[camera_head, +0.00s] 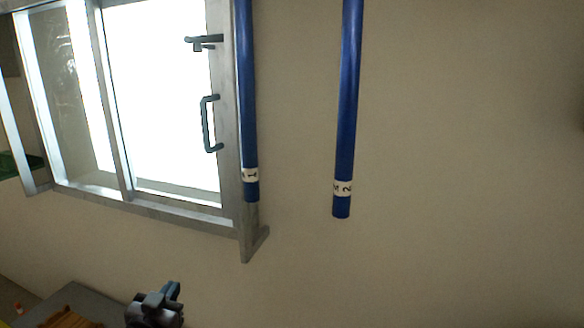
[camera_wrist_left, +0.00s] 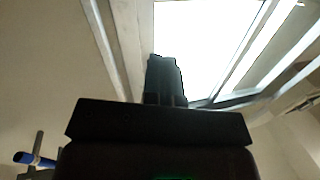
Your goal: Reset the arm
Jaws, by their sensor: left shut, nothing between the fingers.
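My left gripper (camera_head: 167,291) is low in the head view, left of centre, with its fingers together and nothing between them. In the left wrist view the shut fingers (camera_wrist_left: 166,80) point up toward a bright window. My right gripper is in neither view. Two blue rods stand out in the head view, each with a white numbered band near its lower end. The rod marked 1 (camera_head: 247,100) runs along the window frame's edge. The rod marked 2 (camera_head: 347,110) is to its right. Both are apart from my left gripper, and their upper ends are cut off.
A framed window (camera_head: 160,90) with dark handles fills the upper left of the head view. A grey surface (camera_head: 75,296) with a brown wooden item (camera_head: 65,318) is at the lower left. A blue-ended piece (camera_wrist_left: 35,158) shows in the left wrist view. The wall at right is bare.

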